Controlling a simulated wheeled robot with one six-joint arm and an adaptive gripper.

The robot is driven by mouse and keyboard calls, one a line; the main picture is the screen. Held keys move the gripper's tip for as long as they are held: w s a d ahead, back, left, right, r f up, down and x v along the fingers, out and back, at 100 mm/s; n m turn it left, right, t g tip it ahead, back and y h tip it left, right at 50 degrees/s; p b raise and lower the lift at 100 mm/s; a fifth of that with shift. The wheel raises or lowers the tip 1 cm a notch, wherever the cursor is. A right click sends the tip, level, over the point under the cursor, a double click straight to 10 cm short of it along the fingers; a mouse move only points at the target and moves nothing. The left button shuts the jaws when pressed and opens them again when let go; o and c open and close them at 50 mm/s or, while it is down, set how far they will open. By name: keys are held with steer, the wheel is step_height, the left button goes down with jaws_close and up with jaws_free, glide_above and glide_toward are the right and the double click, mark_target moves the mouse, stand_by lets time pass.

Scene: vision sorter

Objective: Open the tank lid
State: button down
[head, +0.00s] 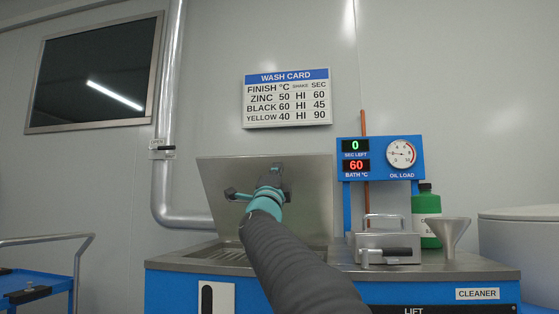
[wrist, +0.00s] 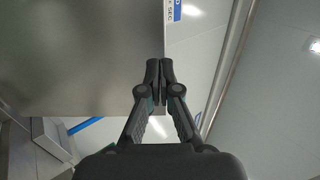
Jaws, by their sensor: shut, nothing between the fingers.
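The tank lid (head: 310,195) is a flat grey metal panel. It stands raised behind the tank opening, leaning back, with its lower edge by the steel top. A dark handle (head: 232,194) shows on its face at the left, partly hidden by my arm. My gripper (head: 277,170) is in front of the lid's upper middle in the head view. In the wrist view the fingers (wrist: 160,78) are shut together and empty beside an edge of the lid (wrist: 80,55). I cannot tell whether they touch it.
The tank's open grated top (head: 215,254) lies below the lid. To the right are a small steel box with a handle (head: 388,243), a green bottle (head: 428,213), a funnel (head: 449,233) and the blue gauge panel (head: 381,158). A blue cart (head: 35,284) stands at left.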

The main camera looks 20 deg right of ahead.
mark_target(281, 158)
steer(key=shift+p+x, duration=0.5)
steer(key=shift+x, duration=1.45)
